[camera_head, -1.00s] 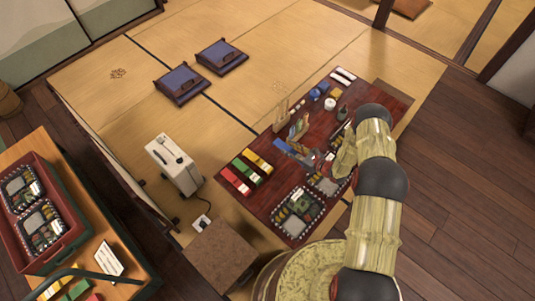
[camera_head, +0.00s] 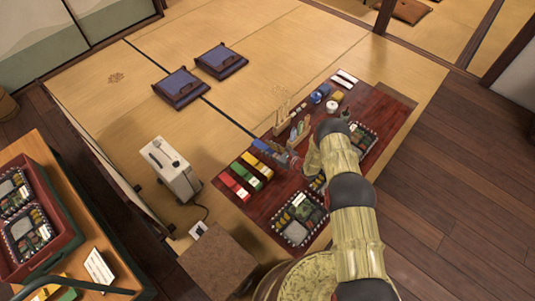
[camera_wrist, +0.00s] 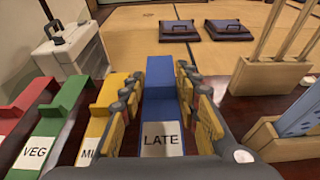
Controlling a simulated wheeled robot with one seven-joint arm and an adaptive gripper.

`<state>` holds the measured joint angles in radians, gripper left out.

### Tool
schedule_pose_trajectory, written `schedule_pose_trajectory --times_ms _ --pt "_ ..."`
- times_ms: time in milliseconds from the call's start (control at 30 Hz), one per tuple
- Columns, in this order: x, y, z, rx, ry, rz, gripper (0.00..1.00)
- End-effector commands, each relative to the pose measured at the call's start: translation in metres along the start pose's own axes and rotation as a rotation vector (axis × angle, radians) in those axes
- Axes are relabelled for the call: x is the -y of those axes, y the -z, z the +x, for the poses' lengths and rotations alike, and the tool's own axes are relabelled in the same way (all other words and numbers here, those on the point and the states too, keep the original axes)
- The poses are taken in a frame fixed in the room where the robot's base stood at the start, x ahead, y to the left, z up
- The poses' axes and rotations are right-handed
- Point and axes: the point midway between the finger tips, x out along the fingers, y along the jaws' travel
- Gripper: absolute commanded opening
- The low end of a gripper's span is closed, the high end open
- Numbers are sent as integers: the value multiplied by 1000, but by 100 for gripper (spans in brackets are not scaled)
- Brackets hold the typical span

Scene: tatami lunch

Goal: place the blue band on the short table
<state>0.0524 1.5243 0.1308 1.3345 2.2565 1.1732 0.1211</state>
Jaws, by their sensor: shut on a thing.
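The blue band (camera_wrist: 160,80) has a white LATE label and lies between the fingers of my gripper (camera_wrist: 158,95), which is shut on it. In the head view the blue band (camera_head: 266,147) shows small at the left of my gripper (camera_head: 284,157). It is over the left part of the low dark red table (camera_head: 264,206), to the right of the yellow band (camera_head: 258,164) and roughly in line with it. A green band (camera_head: 246,175) and a red band (camera_head: 234,187) lie further left. I cannot tell whether the blue band touches the tabletop.
Wooden holders (camera_wrist: 270,70) stand close to the right of my gripper. Lunch trays (camera_head: 300,218) lie at the table's front. A white case (camera_head: 172,168) and a brown box (camera_head: 222,262) stand beside the table. A cart with a red crate (camera_head: 62,243) is at left.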

Motion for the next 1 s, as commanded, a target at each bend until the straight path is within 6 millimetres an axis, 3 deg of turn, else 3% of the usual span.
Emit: schedule_pose_trajectory --times_ms 33,167,567,600,900,1000 --pt "-1 13 3 -2 -1 2 11" --pt "-1 30 8 -2 0 2 11" --pt "0 32 9 -1 1 1 11" --pt "0 32 9 -1 1 0 33" --pt "0 32 9 -1 0 1 50" --pt "0 32 9 -1 0 1 50"
